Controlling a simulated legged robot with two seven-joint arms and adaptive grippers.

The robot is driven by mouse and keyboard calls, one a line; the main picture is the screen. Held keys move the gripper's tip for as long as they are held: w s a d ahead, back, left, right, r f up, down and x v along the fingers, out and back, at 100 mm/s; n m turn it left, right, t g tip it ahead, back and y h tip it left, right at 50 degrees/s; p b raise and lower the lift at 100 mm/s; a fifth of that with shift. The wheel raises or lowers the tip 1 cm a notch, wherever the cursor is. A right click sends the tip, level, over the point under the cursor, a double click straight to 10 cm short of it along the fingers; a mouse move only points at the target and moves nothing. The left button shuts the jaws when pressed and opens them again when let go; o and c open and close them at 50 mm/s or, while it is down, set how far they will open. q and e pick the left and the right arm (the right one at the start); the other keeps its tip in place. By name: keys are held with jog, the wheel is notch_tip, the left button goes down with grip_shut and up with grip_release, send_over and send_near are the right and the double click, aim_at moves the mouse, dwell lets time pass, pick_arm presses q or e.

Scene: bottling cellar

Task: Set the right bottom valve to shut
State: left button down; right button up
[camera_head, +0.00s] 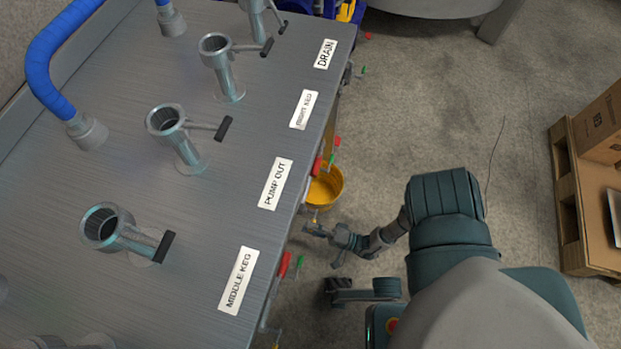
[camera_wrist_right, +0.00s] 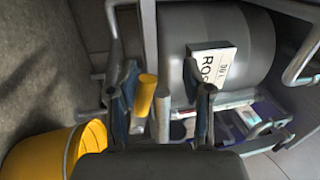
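My right gripper (camera_head: 324,242) is beside the right edge of the metal bench in the head view. In the right wrist view, the fingers of the right gripper (camera_wrist_right: 166,103) are apart. A yellow cylindrical handle (camera_wrist_right: 146,94) shows between them, closer to the left finger, with a grey rod (camera_wrist_right: 162,112) beside it. I cannot tell whether the handle touches a finger, or whether it belongs to the right bottom valve. In the head view the bench hides most of the area below it. My left gripper is not in view.
The bench top (camera_head: 215,180) carries labelled pipe ports and a blue hose (camera_head: 45,62). Red and green tabs stick out along its edge. A yellow bucket (camera_head: 327,187) stands beside it, also seen in the wrist view (camera_wrist_right: 30,152). A grey keg (camera_wrist_right: 250,40) lies ahead. A pallet (camera_head: 565,200) stands right.

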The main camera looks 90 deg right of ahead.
jog(key=shift+a+r, duration=0.1)
jog(key=shift+r, duration=3.1)
jog(key=shift+c, duration=0.2)
